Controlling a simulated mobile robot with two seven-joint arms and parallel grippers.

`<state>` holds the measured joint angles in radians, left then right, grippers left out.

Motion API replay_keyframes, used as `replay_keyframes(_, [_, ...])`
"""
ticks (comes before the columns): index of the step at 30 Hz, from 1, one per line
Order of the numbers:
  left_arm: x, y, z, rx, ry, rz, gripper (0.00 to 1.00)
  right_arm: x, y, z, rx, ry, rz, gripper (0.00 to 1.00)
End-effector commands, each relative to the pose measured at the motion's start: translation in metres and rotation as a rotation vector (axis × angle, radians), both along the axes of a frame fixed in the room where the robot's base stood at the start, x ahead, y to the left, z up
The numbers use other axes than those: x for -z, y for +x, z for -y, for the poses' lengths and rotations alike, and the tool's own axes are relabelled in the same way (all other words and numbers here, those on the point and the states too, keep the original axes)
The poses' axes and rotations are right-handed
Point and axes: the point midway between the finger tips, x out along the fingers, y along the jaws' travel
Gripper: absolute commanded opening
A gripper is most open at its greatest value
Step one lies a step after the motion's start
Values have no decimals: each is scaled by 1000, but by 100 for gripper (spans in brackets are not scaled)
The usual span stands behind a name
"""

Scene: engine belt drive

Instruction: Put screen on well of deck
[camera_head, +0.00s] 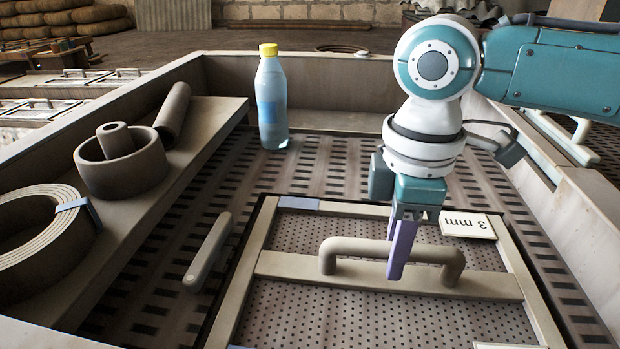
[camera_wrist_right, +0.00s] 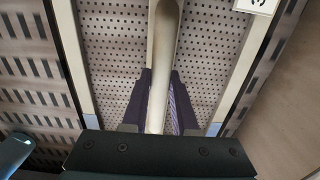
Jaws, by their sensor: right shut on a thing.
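The screen (camera_head: 300,238) is a pale frame with fine perforated mesh, a crossbar and a raised tube handle (camera_head: 345,246). A label on it reads 3 mm, upside down. My right gripper (camera_head: 401,262) is shut on the handle, pointing down; in the right wrist view its dark fingers (camera_wrist_right: 160,85) sit on both sides of the handle (camera_wrist_right: 163,40). The slotted deck (camera_head: 335,175) surrounds the screen. A dark gap edges the frame's left side. The well is hidden under the screen, and I cannot tell whether the frame is seated. My left gripper is not in view.
A bottle with a yellow cap (camera_head: 271,100) stands on the deck behind the screen. A grey bar (camera_head: 208,252) is left of the frame. The left ledge holds a ring-shaped part (camera_head: 122,165), a tube (camera_head: 173,110) and a coil (camera_head: 40,235). Walls border the deck.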

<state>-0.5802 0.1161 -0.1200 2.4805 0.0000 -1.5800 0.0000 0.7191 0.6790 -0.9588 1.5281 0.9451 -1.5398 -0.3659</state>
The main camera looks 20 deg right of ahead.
Motion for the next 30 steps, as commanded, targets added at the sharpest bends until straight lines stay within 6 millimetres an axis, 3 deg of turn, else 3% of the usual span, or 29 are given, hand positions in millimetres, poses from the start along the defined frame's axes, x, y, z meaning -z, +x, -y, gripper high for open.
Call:
replay_keyframes(8, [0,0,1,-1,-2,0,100,-1,1,0,0,2,3,0])
replay_keyframes(9, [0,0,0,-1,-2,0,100,2,0,0,0,1,1,28])
replay_keyframes(17, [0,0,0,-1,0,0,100,1,0,0,0,1,1,57])
replay_keyframes(25, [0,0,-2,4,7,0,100,-1,0,0,0,0,1,57])
replay_keyframes(30, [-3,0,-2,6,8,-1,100,-22,1,0,0,2,4,57])
